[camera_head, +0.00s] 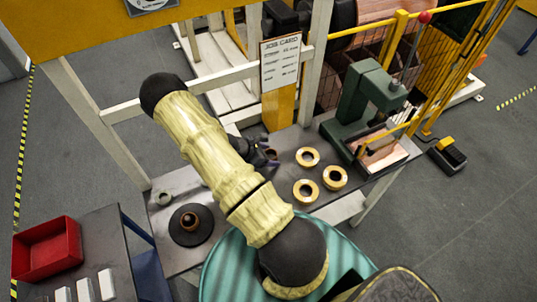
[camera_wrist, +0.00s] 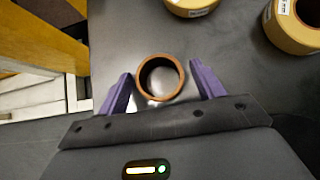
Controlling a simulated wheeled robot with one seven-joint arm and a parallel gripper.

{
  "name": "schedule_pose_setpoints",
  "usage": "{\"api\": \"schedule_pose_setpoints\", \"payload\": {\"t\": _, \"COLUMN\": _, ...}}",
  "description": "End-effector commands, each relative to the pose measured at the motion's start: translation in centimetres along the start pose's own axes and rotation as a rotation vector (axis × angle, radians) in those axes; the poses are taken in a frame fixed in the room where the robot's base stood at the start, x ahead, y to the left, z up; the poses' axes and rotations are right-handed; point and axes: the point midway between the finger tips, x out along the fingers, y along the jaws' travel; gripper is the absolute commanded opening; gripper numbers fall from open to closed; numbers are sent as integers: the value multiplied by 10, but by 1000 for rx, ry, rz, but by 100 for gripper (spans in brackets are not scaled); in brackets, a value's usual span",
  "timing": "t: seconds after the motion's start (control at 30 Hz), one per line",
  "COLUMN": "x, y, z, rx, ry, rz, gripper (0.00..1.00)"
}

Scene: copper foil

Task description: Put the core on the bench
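The core, a short brown tube, shows in the wrist view (camera_wrist: 160,78) with its open end facing the camera. It also shows in the head view (camera_head: 271,154), partly hidden by my gripper. It appears to stand upright on the grey bench (camera_head: 285,180), near the back edge, though its base is hidden. My gripper (camera_head: 266,156) has its two purple fingers on either side of the core in the wrist view (camera_wrist: 161,70). Narrow gaps show between the fingers and the core, so the gripper looks open around it.
Several tan rolls (camera_head: 306,190) lie on the bench to the right. A green press (camera_head: 366,115) stands beyond them. A black disc stand (camera_head: 190,236) with a brown centre is at the left, near a red bin (camera_head: 47,248). A job card (camera_head: 280,62) hangs behind the bench.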

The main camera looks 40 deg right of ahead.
Motion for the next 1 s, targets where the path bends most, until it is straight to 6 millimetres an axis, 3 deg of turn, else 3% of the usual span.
{"api": "schedule_pose_setpoints", "payload": {"t": 0.47, "x": -11, "y": 1, "z": 0, "rx": 2, "ry": 2, "rz": 3, "gripper": 67}}
{"api": "schedule_pose_setpoints", "payload": {"t": 1.0, "x": -92, "y": 1, "z": 0, "rx": 2, "ry": 2, "rz": 4, "gripper": 67}}
